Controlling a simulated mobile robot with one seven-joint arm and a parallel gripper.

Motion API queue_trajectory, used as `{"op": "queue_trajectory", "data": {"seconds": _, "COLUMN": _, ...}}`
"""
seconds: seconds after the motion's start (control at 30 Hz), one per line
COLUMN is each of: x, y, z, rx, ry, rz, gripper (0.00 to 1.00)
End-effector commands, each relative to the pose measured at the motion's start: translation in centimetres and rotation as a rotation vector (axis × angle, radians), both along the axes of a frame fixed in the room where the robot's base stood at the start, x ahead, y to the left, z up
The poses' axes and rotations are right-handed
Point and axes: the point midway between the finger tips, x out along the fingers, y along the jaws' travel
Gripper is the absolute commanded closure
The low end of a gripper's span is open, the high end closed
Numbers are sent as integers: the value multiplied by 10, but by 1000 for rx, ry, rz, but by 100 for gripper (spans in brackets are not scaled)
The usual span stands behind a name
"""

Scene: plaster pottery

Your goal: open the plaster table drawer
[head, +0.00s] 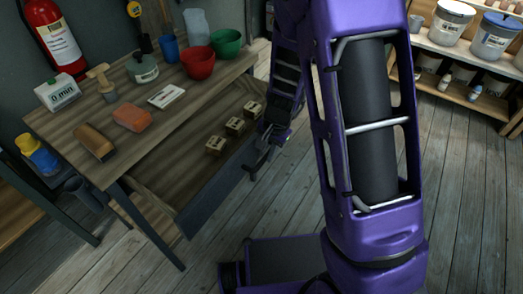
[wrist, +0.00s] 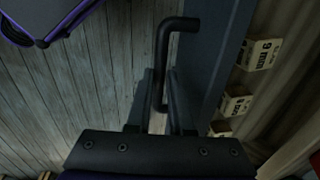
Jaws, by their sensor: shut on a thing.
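The plaster table (head: 150,98) stands at the left in the head view. Its drawer (head: 225,180) is pulled out, with a dark grey front panel and a wooden inside holding three small labelled blocks (head: 235,126). In the wrist view the drawer front (wrist: 212,60) runs up the picture, with the blocks (wrist: 258,54) behind it. A black bar handle (wrist: 165,50) stands off this front. My gripper (wrist: 158,90) is shut on the handle, one finger on each side. In the head view my gripper (head: 256,168) is at the drawer front's right part; the handle is hard to make out there.
The tabletop carries a red bowl (head: 198,62), a green bowl (head: 226,42), an orange block (head: 132,117), a timer (head: 57,93) and other tools. A shelf with buckets (head: 452,20) stands at the upper right. The plank floor (head: 460,200) is clear at the right.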

Motion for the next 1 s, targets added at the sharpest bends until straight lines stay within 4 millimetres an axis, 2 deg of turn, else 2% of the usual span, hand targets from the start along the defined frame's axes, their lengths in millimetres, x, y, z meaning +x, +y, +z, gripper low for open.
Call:
{"op": "queue_trajectory", "data": {"seconds": 0.3, "x": -8, "y": -10, "z": 0, "rx": 0, "ry": 0, "rz": 0, "gripper": 100}}
{"op": "queue_trajectory", "data": {"seconds": 0.7, "x": -9, "y": -11, "z": 0, "rx": 0, "ry": 1, "rz": 1, "gripper": 100}}
{"op": "queue_trajectory", "data": {"seconds": 0.73, "x": -9, "y": -11, "z": 0, "rx": 0, "ry": 1, "rz": 1, "gripper": 77}}
{"op": "queue_trajectory", "data": {"seconds": 0.77, "x": -9, "y": -11, "z": 0, "rx": 0, "ry": 1, "rz": 1, "gripper": 71}}
{"op": "queue_trajectory", "data": {"seconds": 0.8, "x": -9, "y": -11, "z": 0, "rx": 0, "ry": 1, "rz": 1, "gripper": 68}}
{"op": "queue_trajectory", "data": {"seconds": 1.0, "x": -9, "y": -11, "z": 0, "rx": 0, "ry": 0, "rz": 0, "gripper": 68}}
